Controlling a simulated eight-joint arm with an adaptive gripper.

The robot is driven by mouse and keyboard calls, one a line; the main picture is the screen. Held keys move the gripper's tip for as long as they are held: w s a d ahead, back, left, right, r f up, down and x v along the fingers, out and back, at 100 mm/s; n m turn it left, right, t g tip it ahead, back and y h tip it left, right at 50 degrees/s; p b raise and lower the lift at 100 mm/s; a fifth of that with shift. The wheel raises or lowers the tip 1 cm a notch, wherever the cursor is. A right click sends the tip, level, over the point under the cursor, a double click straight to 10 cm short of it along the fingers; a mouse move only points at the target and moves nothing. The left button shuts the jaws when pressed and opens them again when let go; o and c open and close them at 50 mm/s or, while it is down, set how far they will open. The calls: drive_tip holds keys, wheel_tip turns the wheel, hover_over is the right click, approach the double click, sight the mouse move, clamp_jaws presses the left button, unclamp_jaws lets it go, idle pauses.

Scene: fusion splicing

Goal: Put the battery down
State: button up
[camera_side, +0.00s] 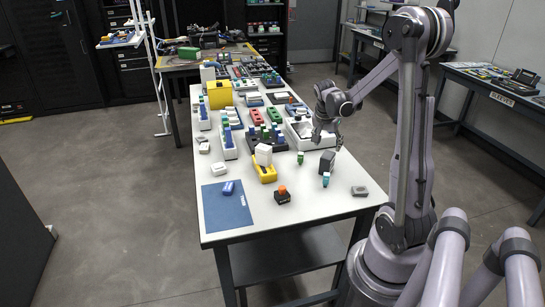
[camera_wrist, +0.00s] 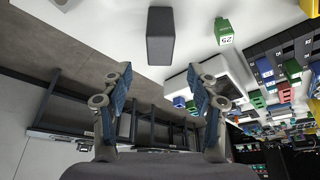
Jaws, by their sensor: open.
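A dark grey block, which looks like the battery (camera_side: 327,162), stands on the white table (camera_side: 330,205) near its right edge. In the wrist view the battery (camera_wrist: 160,36) shows beyond the fingertips, at the top middle, with nothing gripping it. My gripper (camera_side: 327,140) is just above and behind it in the side view. In the wrist view my gripper (camera_wrist: 159,82) has its two blue-padded fingers spread wide with an empty gap. The battery's underside is hidden, and I cannot tell the exact gap between it and the fingertips.
Small green (camera_side: 300,158) and teal (camera_side: 326,180) pieces stand close to the battery. A grey box (camera_side: 360,191), an orange-topped black piece (camera_side: 283,195) and a yellow holder (camera_side: 265,173) are nearby. A white tray (camera_side: 302,143) lies left of my gripper. A blue mat (camera_side: 228,213) covers the front left.

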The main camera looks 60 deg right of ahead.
drive_tip(key=w+a+r+n+t+y, duration=0.1)
drive_tip(key=w+a+r+n+t, duration=0.2)
drive_tip(key=a, duration=0.7)
drive_tip(key=w+a+r+n+t, duration=0.1)
drive_tip(key=w+a+r+n, duration=0.25)
drive_tip(key=a+n, duration=0.45)
drive_tip(key=s+a+r+n+t+y, duration=0.1)
drive_tip(key=s+a+n, duration=0.1)
drive_tip(key=a, duration=0.7)
drive_tip(key=s+a+r+n+t+y, duration=0.1)
drive_tip(key=a+n, duration=0.4)
drive_tip(key=a, duration=0.5)
drive_tip(key=shift+s+a+t+y, duration=0.2)
drive_tip(key=shift+s+t+y, duration=0.15)
drive_tip(key=shift+t+y, duration=0.3)
